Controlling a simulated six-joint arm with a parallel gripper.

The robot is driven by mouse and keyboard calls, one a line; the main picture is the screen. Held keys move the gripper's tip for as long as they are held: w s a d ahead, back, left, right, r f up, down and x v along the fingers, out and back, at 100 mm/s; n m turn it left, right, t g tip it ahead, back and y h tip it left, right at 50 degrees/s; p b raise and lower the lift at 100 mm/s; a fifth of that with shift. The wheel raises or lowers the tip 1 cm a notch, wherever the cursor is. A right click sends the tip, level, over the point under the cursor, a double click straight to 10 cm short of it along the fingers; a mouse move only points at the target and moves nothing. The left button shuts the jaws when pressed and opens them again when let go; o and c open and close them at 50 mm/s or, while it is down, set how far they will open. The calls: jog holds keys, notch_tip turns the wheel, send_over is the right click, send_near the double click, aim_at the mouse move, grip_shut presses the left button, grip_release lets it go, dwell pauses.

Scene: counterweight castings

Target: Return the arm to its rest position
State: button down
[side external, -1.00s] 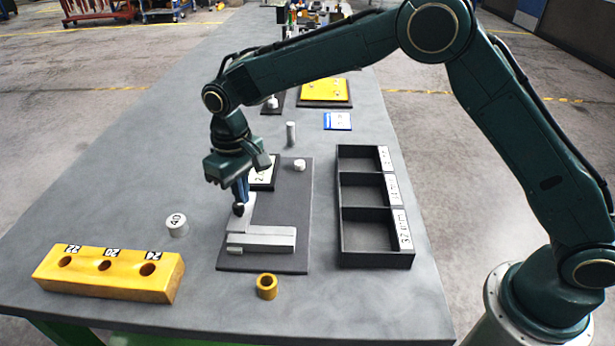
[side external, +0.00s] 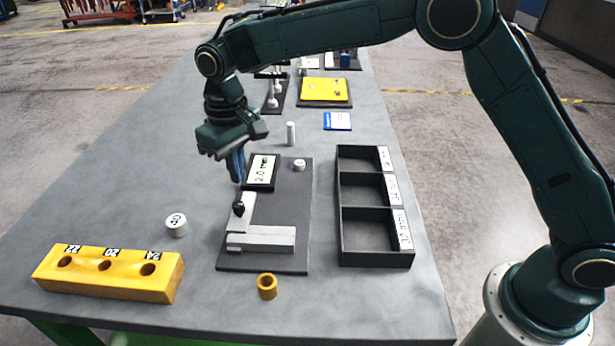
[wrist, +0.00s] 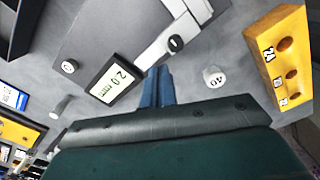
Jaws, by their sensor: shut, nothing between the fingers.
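My gripper (side external: 238,168) is shut and empty, pointing down above the table. Its blue fingertips stand over the left side of a dark grey plate (side external: 288,200). On the plate are a light grey L-shaped metal piece (side external: 262,238) with a small black knob (side external: 239,209), a small white cylinder (side external: 299,165) and a display reading 2.0 mm (side external: 261,170). The fingers (wrist: 157,86) also show together in the wrist view, between the display (wrist: 117,82) and a white cylinder marked 40 (wrist: 214,76).
A yellow block with three holes (side external: 108,274), a yellow ring (side external: 267,287) and the white 40 cylinder (side external: 177,225) are near the front. A black compartment tray (side external: 375,258) stands right of the plate. A grey cylinder (side external: 291,133) and blue card (side external: 337,121) lie farther back.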

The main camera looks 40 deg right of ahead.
jog(key=shift+r, duration=0.4)
jog(key=s+d+r+m+t, duration=0.1)
jog(key=s+d+r+t, duration=0.2)
jog(key=s+d+r, duration=1)
jog(key=s+d+f+m+t, duration=0.1)
jog(key=s+d, duration=0.4)
jog(key=s, duration=0.4)
jog(key=s+d+f+m+t, duration=0.1)
jog(key=s+d, duration=0.4)
jog(key=s, duration=0.5)
jog(key=shift+s+f+t, duration=0.25)
jog(key=shift+s+t, duration=0.05)
